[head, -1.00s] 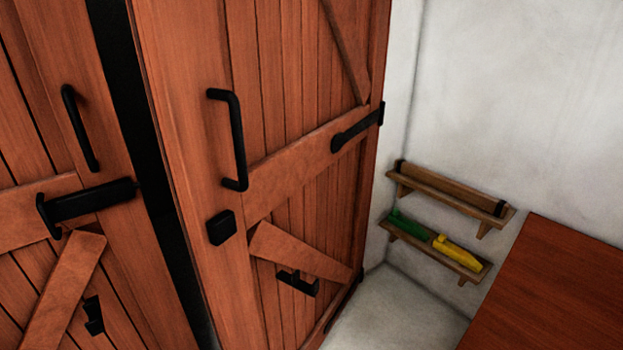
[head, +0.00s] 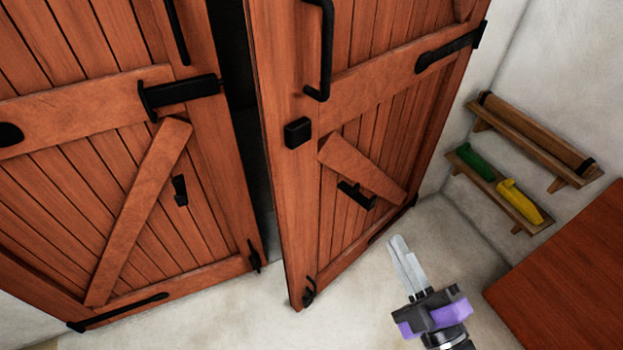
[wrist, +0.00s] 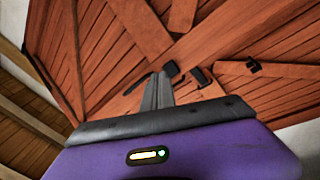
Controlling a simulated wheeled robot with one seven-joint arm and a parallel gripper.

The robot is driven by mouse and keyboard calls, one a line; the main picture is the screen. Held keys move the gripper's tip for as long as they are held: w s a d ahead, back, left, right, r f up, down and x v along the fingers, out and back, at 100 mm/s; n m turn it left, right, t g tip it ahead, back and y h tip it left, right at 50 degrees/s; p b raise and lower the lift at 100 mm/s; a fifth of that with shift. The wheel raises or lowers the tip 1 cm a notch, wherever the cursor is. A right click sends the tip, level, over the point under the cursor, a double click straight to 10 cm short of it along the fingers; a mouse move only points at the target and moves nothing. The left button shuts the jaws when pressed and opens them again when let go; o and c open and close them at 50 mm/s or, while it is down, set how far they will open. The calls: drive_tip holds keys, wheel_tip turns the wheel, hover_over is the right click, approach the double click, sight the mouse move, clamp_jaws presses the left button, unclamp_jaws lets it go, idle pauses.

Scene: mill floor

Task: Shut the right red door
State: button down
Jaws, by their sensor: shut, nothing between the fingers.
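The right red door (head: 350,150) stands ajar in the head view, its free left edge swung out toward me. A dark gap separates it from the left red door (head: 100,170), which looks closed. The right door has a black pull handle (head: 325,50), a black square block (head: 297,132) and a strap hinge (head: 450,48) on its right side. My gripper (head: 402,247) is shut and empty, in front of the right door's lower part, apart from it as far as I can tell. In the wrist view my shut fingers (wrist: 157,90) point toward the doors; both show there, tilted.
Two small wall shelves hang right of the door; the lower shelf (head: 525,228) holds a green item (head: 475,160) and a yellow item (head: 520,200). A red-brown tabletop (head: 570,270) fills the lower right. The pale floor (head: 220,315) before the doors is clear.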

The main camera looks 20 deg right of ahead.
drive_tip(key=w+d+r+n+y, duration=0.1)
drive_tip(key=w+r+n+y, duration=0.1)
drive_tip(key=w+n, duration=0.5)
drive_tip(key=n+g+y+p, duration=0.1)
drive_tip(key=n+g+y, duration=0.35)
drive_tip(key=n, duration=1.65)
approach(302, 179)
drive_tip(key=shift+t, duration=0.45)
drive_tip(key=p+x, duration=0.1)
drive_tip(key=x, duration=0.3)
drive_tip(key=p+x, duration=0.1)
drive_tip(key=x, duration=0.1)
drive_tip(key=shift+s+a+f+p, duration=0.1)
drive_tip(key=shift+f+p, duration=0.2)
drive_tip(key=shift+p, duration=0.05)
drive_tip(key=shift+w+a+f, duration=0.1)
drive_tip(key=shift+w+a, duration=0.05)
drive_tip(key=shift+w, duration=0.3)
